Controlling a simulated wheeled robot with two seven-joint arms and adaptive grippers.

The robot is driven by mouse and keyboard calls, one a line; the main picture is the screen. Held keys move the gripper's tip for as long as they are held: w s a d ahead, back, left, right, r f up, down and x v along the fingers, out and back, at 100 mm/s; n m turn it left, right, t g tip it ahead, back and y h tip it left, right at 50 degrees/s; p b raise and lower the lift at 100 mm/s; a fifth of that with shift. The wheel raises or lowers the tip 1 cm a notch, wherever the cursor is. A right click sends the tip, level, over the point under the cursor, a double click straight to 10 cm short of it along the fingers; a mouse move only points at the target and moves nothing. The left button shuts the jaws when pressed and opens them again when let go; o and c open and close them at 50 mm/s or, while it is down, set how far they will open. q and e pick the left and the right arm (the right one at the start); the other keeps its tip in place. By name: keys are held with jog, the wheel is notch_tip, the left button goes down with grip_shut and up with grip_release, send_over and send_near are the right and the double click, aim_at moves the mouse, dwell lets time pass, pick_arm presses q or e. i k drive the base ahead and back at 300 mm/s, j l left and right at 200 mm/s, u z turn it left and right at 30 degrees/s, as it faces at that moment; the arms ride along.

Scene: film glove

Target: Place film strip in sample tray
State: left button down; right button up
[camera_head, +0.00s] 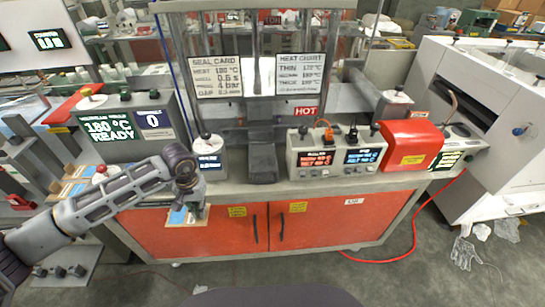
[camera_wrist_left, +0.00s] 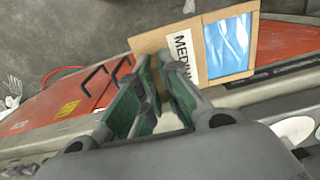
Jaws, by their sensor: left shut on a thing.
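The film strip is a tan card with a blue film window and a white label whose visible letters read "MED". It shows in the head view (camera_head: 178,216) and in the left wrist view (camera_wrist_left: 229,45). My left gripper (camera_head: 189,205) is shut on the card's edge, its green-padded fingers (camera_wrist_left: 150,95) on the tan end. The card hangs in front of the red cabinet, near the counter's front edge. The fingers hide part of the card. I cannot pick out the sample tray with certainty. My right gripper is not in view.
Similar tan cards with blue windows (camera_head: 72,189) lie on the left. A sealing press (camera_head: 262,160) stands mid-counter, with a "HOT" sign. A control box (camera_head: 335,155) and a red-covered unit (camera_head: 411,145) stand to its right. A red hose crosses the floor.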

aim_at(263, 158)
jog(key=l+u, duration=0.1)
jog(key=l, duration=0.9)
jog(key=l+u, duration=0.1)
jog(key=l, duration=0.95)
jog(key=k, duration=0.05)
